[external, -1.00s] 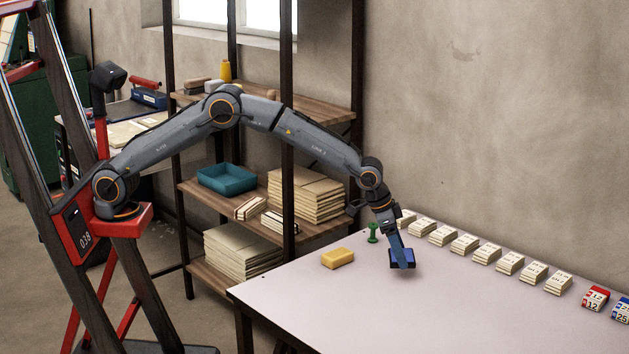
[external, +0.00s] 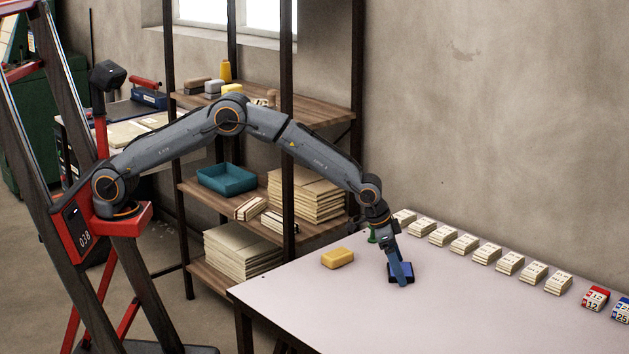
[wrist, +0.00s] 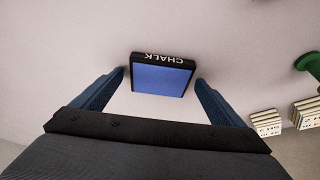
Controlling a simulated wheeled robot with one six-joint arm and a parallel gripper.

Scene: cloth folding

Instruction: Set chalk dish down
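The chalk dish is a small dark, box-like dish with a blue inside (external: 406,269) on the table (external: 300,305). In the wrist view the dish (wrist: 163,79) has white CHALK lettering on its rim, upside down in the picture. My gripper (external: 403,284) is low at the table, with its blue fingers on either side of the dish. In the wrist view my gripper (wrist: 161,75) is open, with a narrow gap showing between each fingertip and the dish. The dish appears to rest flat on the table.
A yellow block (external: 338,258) lies left of the dish. A green knobbed object (external: 373,236) stands behind, partly hidden by my arm. A row of paper stacks (external: 465,243) runs along the wall side, ending in red (external: 595,298) and blue ones. The front table area is clear.

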